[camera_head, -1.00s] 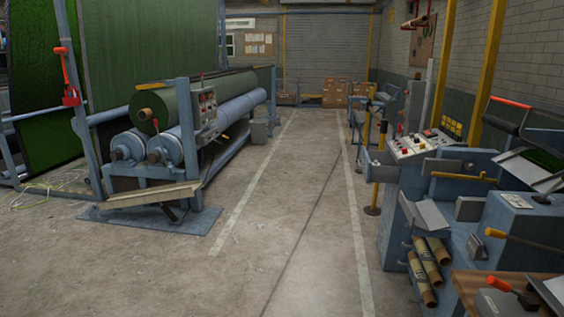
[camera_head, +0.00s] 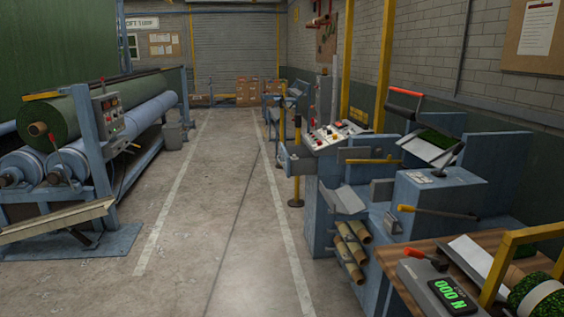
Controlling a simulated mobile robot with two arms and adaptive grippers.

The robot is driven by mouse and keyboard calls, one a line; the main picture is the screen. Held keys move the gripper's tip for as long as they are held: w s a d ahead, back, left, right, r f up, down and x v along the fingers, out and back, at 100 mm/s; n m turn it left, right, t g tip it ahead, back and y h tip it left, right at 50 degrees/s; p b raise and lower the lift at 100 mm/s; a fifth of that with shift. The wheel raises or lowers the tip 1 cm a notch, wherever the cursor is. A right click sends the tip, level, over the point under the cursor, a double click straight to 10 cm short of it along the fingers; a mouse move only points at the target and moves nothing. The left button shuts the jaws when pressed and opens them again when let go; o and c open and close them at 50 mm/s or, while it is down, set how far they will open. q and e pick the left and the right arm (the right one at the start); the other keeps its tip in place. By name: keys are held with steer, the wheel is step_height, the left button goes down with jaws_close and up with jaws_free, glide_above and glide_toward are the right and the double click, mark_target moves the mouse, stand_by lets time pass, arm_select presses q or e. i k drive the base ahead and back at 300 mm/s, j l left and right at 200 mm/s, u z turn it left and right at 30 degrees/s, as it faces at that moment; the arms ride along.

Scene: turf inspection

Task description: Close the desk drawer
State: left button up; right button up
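A wooden-topped desk (camera_head: 415,287) shows in the lower right corner, cut off by the frame's bottom and right edges. No drawer can be made out on it; its lower front is out of view. On the desktop lie a grey gauge with a green digital readout (camera_head: 449,293), a white sheet (camera_head: 474,258) and a roll of green turf (camera_head: 537,296) beside a yellow frame (camera_head: 500,265). Neither of my grippers is in view.
A blue machine with a control panel (camera_head: 330,135) and cardboard tubes (camera_head: 350,250) stands on the right, behind the desk. Large rollers (camera_head: 75,145) stand on the left. The concrete aisle (camera_head: 215,215) between them is clear toward the shutter (camera_head: 238,55).

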mark_target(306, 164)
steer(key=i+u, duration=0.15)
steer(key=i, duration=0.5)
steer(key=i+j, duration=0.1)
steer(key=i, duration=1.35)
steer(key=i+j+z, duration=0.1)
steer(key=i, duration=0.6)
